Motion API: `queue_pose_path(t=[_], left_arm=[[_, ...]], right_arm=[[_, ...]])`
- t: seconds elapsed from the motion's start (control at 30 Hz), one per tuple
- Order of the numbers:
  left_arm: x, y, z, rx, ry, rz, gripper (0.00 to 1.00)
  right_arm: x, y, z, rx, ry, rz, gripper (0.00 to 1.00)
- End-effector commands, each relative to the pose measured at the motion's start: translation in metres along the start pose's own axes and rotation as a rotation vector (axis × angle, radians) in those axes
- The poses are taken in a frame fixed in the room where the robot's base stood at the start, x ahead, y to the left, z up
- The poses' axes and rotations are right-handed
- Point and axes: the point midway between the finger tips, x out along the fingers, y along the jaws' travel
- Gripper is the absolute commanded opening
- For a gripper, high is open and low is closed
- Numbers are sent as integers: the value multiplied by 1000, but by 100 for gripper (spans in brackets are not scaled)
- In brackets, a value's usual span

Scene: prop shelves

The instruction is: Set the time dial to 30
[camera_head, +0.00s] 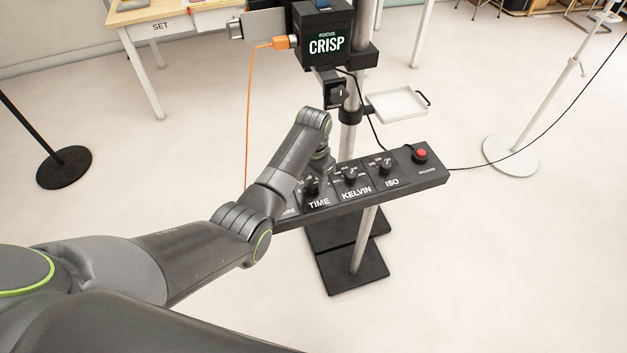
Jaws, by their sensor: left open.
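The TIME dial (312,187) is a small black knob on a dark control panel (432,181). White marks surround it, too small to read, and I cannot tell its setting. My left arm reaches in from the left, and its gripper (322,168) points down at the panel just behind the TIME dial. The gripper is open; its fingers are mostly hidden by my arm, and I cannot tell whether they touch the knob. My right gripper is not in view.
The panel also holds a KELVIN knob (350,173), an ISO knob (385,166) and a red release button (421,154). Behind it stand a black CRISP box (325,38) on a pole and a white tray (398,105). An orange cable (249,110) hangs behind my arm.

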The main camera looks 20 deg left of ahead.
Motion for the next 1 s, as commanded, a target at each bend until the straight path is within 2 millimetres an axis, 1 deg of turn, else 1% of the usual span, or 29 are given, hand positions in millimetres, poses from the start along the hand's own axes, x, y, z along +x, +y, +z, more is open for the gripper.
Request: queue_pose_path(t=[0.1, 0.2, 0.5, 0.57, 0.83, 0.87, 1.0], left_arm=[[11, 0, 0, 0, -1, 0, 51], [16, 0, 0, 1, 0, 0, 51], [18, 0, 0, 0, 1, 0, 51], [18, 0, 0, 0, 1, 0, 44], [18, 0, 0, 0, 1, 0, 9], [18, 0, 0, 0, 1, 0, 6], [18, 0, 0, -5, 1, 0, 6]], right_arm=[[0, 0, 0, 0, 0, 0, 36], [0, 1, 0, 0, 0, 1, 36], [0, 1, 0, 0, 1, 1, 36], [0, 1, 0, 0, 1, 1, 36], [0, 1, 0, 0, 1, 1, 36], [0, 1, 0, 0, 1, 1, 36], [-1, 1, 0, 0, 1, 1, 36]])
